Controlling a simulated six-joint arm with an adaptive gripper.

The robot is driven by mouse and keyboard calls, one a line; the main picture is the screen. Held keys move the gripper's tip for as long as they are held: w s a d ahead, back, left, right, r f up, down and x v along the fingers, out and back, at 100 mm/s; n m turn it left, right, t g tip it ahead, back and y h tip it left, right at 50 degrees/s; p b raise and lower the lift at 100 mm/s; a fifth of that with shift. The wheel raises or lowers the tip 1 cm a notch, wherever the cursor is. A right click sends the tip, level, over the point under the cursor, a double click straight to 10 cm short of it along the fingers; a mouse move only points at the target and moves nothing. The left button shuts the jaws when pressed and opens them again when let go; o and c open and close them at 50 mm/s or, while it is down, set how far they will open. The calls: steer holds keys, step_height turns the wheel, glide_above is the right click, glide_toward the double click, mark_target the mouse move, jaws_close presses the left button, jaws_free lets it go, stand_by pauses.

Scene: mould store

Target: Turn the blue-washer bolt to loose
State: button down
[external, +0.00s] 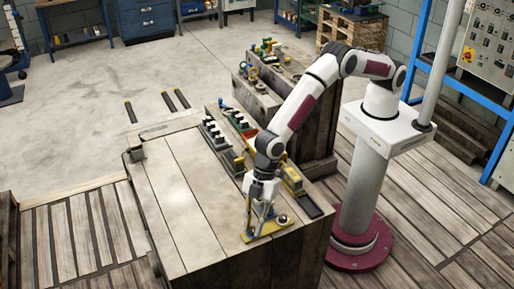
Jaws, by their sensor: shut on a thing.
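My gripper (262,212) points down over a yellow plate (262,235) near the front right corner of the wooden bench. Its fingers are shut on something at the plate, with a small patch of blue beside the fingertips. This looks like the blue-washer bolt, but the fingers hide most of it, and its head and thread are too small to make out. A round grey piece (282,219) sits on the right end of the same plate, apart from the fingers.
The wooden bench top (180,205) is bare to the left. Behind my gripper stand a rack of dark-topped pieces (213,132), a yellow block (291,178) and a dark flat bar (309,206). A second bench (258,97) with parts stands farther back.

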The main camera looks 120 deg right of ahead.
steer(key=shift+f+n, duration=0.1)
steer(key=shift+n, duration=0.3)
stand_by(0.3)
steer(key=c, duration=1.8)
jaws_free()
steer(key=shift+c, duration=0.2)
steer(key=v, duration=1.2)
steer(key=shift+d, duration=0.15)
steer(key=shift+w, duration=0.15)
